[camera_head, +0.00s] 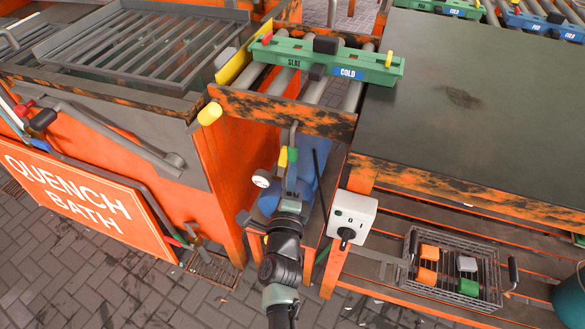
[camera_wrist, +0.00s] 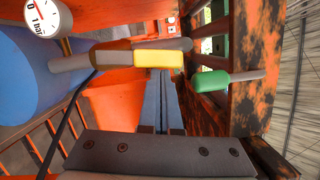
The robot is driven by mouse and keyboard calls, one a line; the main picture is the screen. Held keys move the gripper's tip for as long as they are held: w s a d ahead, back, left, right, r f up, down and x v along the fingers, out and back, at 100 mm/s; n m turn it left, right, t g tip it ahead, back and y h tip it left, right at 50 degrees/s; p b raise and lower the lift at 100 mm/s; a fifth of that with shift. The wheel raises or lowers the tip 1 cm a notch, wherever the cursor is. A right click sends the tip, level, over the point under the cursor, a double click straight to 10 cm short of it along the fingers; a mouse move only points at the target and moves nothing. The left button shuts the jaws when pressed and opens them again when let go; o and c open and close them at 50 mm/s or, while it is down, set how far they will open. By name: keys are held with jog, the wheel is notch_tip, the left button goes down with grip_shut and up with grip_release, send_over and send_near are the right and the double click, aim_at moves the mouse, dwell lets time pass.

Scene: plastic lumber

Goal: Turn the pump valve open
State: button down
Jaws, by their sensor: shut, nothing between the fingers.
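The pump is a blue rounded tank (camera_head: 306,178) under the conveyor, with a white dial gauge (camera_head: 262,179) at its left. In the wrist view the tank (camera_wrist: 30,75) and gauge (camera_wrist: 42,17) are at the left. A lever with a yellow sleeve (camera_wrist: 158,59) lies level across the upper middle; its yellow part also shows in the head view (camera_head: 283,157). A green handle (camera_wrist: 211,81) sits to its right. My gripper (camera_wrist: 160,85) is shut and empty, its fingertips just at the yellow sleeve; I cannot tell whether they touch it.
A white switch box (camera_head: 351,219) with a black knob is right of my gripper. A wire basket (camera_head: 455,270) of coloured blocks sits lower right. Orange frames (camera_head: 225,170) close in on the left. The conveyor's worn orange beam (camera_head: 280,112) lies beyond.

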jog(key=s+a+p, duration=0.1)
jog(key=s+p, duration=0.1)
jog(key=s, duration=1.1)
jog(key=shift+f, duration=0.35)
jog(key=w+a+r+n+t+y, duration=0.15)
jog(key=r+n, duration=0.25)
jog(key=r, duration=0.6)
jog(key=w+a+r+n+t+y, duration=0.1)
jog(key=w+r+n, duration=0.2)
jog(key=r, duration=0.7)
jog(key=w+a+r+n+t+y, duration=0.15)
jog(key=r+n, duration=0.25)
jog(key=r, duration=0.6)
jog(key=s+d+r+n+t+h, duration=0.25)
jog(key=s+r+n, duration=0.35)
jog(key=r, duration=0.9)
jog(key=s+d+r+n+t+h, duration=0.1)
jog(key=s+d+r+n+t, duration=0.25)
jog(key=s+r, duration=0.75)
jog(key=w+r+p, duration=0.2)
jog(key=r+p, duration=1)
jog(key=r, duration=0.1)
jog(key=w+r+g+p, duration=0.1)
jog(key=r+p, duration=1.2)
jog(key=r, duration=0.1)
jog(key=shift+w+r+n+y, duration=0.25)
jog(key=shift+w+n+y, duration=0.1)
jog(key=shift+w+n, duration=0.1)
